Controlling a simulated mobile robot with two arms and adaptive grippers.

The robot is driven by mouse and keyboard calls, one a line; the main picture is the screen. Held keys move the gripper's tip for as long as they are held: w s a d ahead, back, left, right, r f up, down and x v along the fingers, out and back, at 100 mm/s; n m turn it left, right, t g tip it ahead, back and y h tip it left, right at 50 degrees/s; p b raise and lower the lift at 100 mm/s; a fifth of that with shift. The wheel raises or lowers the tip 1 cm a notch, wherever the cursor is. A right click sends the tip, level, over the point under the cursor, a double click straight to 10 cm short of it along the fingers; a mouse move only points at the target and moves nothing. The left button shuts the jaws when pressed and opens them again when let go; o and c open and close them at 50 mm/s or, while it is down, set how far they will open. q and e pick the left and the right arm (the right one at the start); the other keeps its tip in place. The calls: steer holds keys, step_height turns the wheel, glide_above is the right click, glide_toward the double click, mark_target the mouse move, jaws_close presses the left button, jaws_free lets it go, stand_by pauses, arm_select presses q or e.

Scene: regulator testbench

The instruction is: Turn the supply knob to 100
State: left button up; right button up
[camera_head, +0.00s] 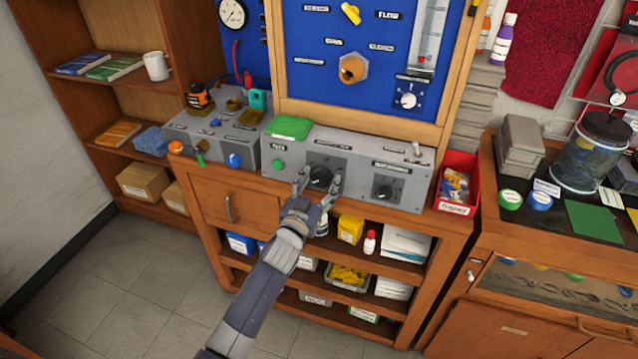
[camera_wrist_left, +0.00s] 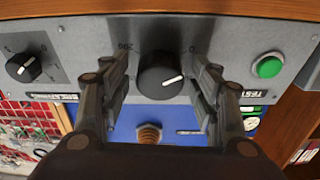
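A round black knob (camera_head: 321,176) with a white pointer line sits on the front of the grey bench panel (camera_head: 350,195). Its label is too small to read in the head view. In the left wrist view, which is upside down, the knob (camera_wrist_left: 161,75) has a 0 and a 200 mark on its scale, and its pointer lies toward the right of the picture. My left gripper (camera_head: 318,182) is open, with one finger on each side of this knob. Gaps show between the fingers and the knob in the left wrist view. My right gripper is not in view.
A second, smaller black knob (camera_head: 383,190) is on the same panel, and a green button (camera_head: 278,164) is on its other side. A red bin (camera_head: 458,180) stands right of the panel. A blue board (camera_head: 375,75) rises behind.

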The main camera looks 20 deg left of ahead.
arm_select(q)
steer(key=c, duration=0.6)
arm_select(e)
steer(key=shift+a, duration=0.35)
